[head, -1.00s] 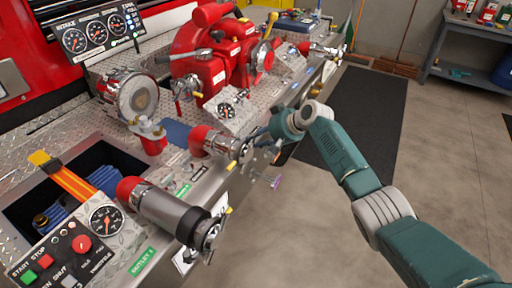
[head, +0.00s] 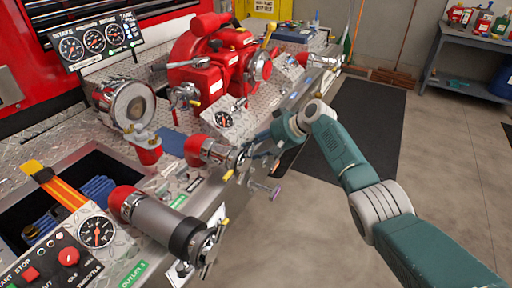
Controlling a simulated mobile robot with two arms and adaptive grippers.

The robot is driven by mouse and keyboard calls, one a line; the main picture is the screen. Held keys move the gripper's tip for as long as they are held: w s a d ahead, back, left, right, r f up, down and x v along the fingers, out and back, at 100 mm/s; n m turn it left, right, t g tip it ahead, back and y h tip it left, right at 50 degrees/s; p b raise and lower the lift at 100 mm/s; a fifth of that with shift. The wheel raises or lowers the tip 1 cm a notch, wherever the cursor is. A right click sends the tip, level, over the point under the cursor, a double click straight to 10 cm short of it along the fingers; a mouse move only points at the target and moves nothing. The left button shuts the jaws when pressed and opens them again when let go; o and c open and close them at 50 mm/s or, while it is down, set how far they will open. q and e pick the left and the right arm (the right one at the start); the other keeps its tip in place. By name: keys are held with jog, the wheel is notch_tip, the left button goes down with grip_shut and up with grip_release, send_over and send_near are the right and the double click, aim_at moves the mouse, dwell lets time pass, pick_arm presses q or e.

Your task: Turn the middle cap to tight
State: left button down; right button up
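The middle cap (head: 243,158) is a metallic cap on the end of the red-elbowed outlet pipe (head: 205,149), at the middle of the panel's front edge. My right gripper (head: 254,148) is at this cap, its dark fingers beside or against it. The fingers are small and partly hidden, so contact and opening cannot be told. How tight the cap sits cannot be seen. My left gripper is not in view.
A nearer capped outlet (head: 208,250) juts out at the front, and another (head: 328,62) lies at the far end. A thin rod with a purple tip (head: 276,193) sticks out below the middle cap. Open floor with a dark mat (head: 350,130) lies to the right.

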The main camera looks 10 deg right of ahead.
jog(key=shift+f, duration=0.1)
jog(key=v, duration=1.2)
jog(key=shift+a, duration=0.1)
